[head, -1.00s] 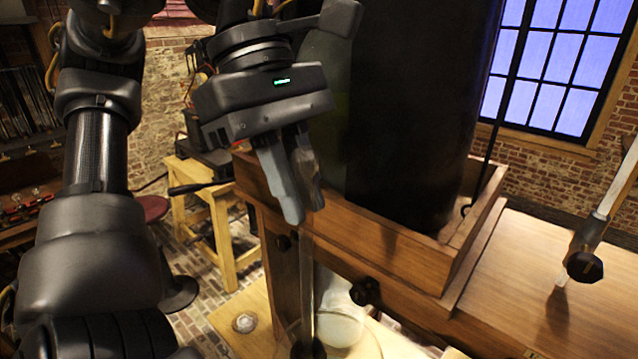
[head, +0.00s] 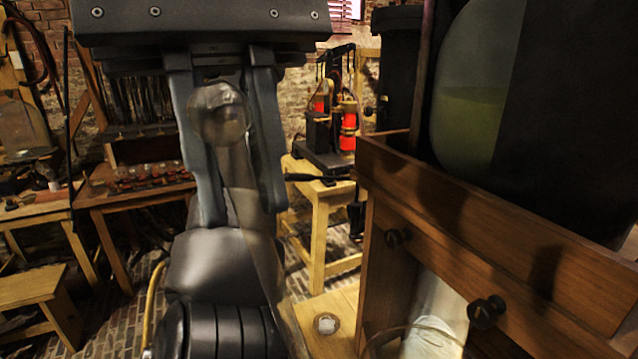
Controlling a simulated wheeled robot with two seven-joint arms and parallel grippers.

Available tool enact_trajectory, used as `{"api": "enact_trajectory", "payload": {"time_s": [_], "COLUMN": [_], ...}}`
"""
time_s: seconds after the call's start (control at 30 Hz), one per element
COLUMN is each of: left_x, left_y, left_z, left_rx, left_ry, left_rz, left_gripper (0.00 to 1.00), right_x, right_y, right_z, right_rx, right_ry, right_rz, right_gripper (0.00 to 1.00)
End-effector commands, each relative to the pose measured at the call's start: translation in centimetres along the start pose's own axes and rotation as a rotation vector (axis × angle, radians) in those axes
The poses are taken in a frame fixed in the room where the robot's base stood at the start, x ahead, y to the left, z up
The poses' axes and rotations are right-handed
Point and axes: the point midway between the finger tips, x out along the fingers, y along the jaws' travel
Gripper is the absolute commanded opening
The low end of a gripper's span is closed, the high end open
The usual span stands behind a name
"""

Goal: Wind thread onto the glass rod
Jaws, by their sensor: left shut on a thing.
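My left gripper (head: 242,212) is close to the camera, its two grey fingers pointing down on either side of a clear glass rod (head: 258,255). It is shut on the rod. The rod's rounded upper end shows between the fingers, and the rod slants down to the right; its lower end runs out of the bottom of the head view. I see no thread that I can make out on the rod. My right gripper is not in view.
A wooden case (head: 480,230) with black knobs fills the right, with a large glass jar (head: 470,100) in it. A glass vessel (head: 435,325) is below. A yellow stool (head: 322,215) bears an apparatus with red parts (head: 347,130). Benches stand at left.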

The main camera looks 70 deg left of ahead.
Motion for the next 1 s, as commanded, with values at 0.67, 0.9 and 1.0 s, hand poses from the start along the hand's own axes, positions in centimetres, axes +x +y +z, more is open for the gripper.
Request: {"api": "enact_trajectory", "payload": {"time_s": [0.67,0.9,1.0], "left_x": [-0.1,-0.1,-0.1], "left_y": [-6.3,-6.3,-6.2], "left_z": [-0.1,-0.1,-0.1], "left_rx": [-0.002,-0.002,-0.002], "left_ry": [0.002,0.002,0.002], "left_rz": [-0.005,-0.004,-0.004], "left_gripper": [0.0,0.0,0.0], "right_x": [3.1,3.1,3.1], "right_y": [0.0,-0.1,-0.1], "right_z": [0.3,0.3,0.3], "right_rx": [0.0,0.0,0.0], "right_ry": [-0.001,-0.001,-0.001], "right_rz": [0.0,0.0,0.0], "right_gripper": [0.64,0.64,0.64]}}
